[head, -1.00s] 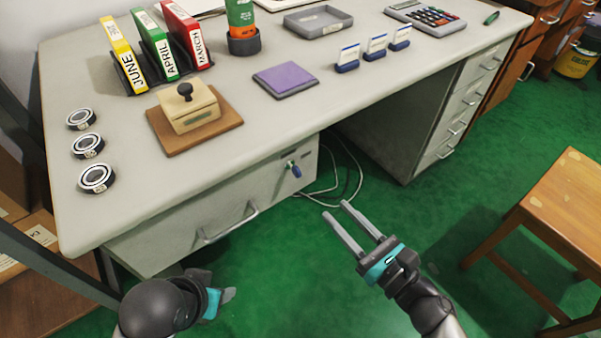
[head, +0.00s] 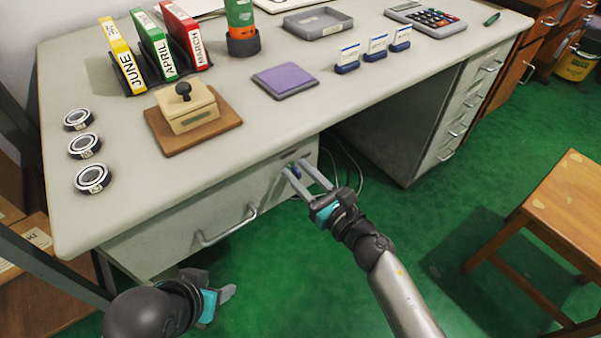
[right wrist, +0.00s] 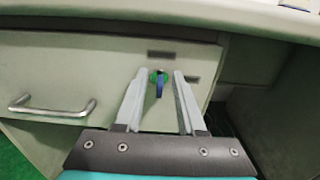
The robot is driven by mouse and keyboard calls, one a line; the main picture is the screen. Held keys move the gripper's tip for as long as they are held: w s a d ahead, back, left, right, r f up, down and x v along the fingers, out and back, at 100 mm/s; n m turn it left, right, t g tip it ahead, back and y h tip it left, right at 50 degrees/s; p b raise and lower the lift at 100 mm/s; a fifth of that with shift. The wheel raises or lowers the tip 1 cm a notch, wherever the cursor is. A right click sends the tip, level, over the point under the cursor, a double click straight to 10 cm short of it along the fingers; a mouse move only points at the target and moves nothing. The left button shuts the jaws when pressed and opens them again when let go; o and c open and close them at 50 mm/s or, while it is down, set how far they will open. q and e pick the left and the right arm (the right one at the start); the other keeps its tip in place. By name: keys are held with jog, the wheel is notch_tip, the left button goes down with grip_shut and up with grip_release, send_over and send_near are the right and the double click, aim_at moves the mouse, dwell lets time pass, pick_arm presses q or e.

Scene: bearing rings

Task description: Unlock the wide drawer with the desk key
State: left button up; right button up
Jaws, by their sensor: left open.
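The wide drawer (head: 170,232) is closed under the desk top, with its bar handle (head: 228,228). The desk key (right wrist: 159,88), with a blue head and a bit of green by it, sits in the lock at the right end of the drawer front; in the head view the fingers partly cover it. My right gripper (head: 294,166) is open, its fingertips at the lock. In the right wrist view its two fingers stand on either side of the key, with a gap on each side. My left gripper (head: 222,298) is open and empty, low in front of the drawer's left part.
On the desk top (head: 240,140) stand several ring bearings, binders, a stamp on a wooden base (head: 190,112) and a purple pad (head: 285,78). A drawer pedestal (head: 440,115) is right of the knee space. A wooden stool (head: 560,205) stands at the right on green floor.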

grip_shut()
dwell(0.6)
